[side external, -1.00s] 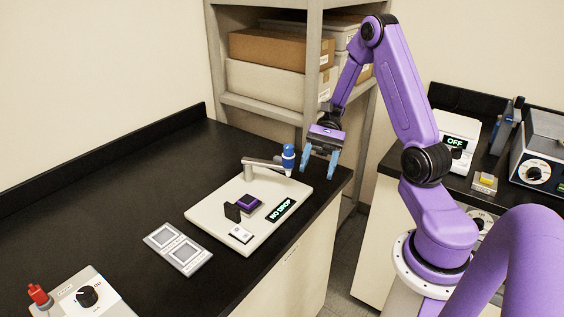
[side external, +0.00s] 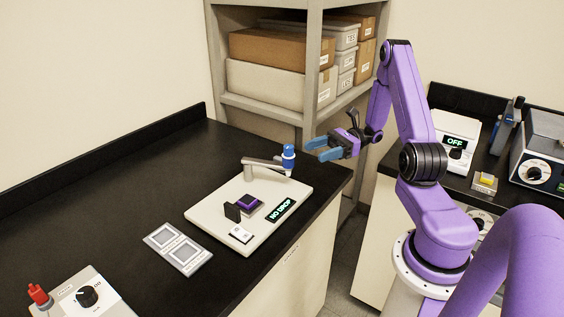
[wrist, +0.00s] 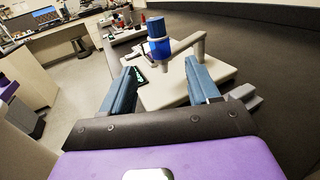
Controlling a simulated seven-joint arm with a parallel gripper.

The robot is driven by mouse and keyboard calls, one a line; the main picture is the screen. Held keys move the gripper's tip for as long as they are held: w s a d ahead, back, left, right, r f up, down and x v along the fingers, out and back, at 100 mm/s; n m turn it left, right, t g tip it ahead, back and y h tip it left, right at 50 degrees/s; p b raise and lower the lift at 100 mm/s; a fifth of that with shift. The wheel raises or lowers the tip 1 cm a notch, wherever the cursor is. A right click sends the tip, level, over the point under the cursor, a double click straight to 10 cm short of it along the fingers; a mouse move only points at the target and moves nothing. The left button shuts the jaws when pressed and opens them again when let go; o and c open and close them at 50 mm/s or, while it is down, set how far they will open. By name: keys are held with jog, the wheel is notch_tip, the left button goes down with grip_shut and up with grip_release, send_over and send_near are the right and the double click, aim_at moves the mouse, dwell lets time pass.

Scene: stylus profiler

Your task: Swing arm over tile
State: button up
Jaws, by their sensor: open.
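The profiler (side external: 222,221) is a pale flat base on the black bench with a grey swing arm (side external: 262,163) across its far end. A blue knob (side external: 288,157) stands on the arm's right end. A dark purple tile (side external: 248,204) sits on a dark holder mid-base, and the arm's end is away from it. A display (side external: 281,210) reads "NO DROP". My gripper (side external: 314,150) is open, level, pointing left, just right of the knob. In the wrist view the blue knob (wrist: 158,40) appears ahead between my open fingers (wrist: 163,82), apart from them. The tile is not distinguishable there.
A grey two-window tray (side external: 178,248) lies left of the profiler. A control box (side external: 84,297) with a black dial is at the front left. A shelf with boxes (side external: 275,85) stands behind. The right bench holds an instrument reading "OFF" (side external: 455,141).

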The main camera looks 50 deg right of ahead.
aim_at(267, 162)
jog(key=x, duration=1.2)
jog(key=shift+w+a, duration=0.1)
jog(key=shift+a, duration=0.05)
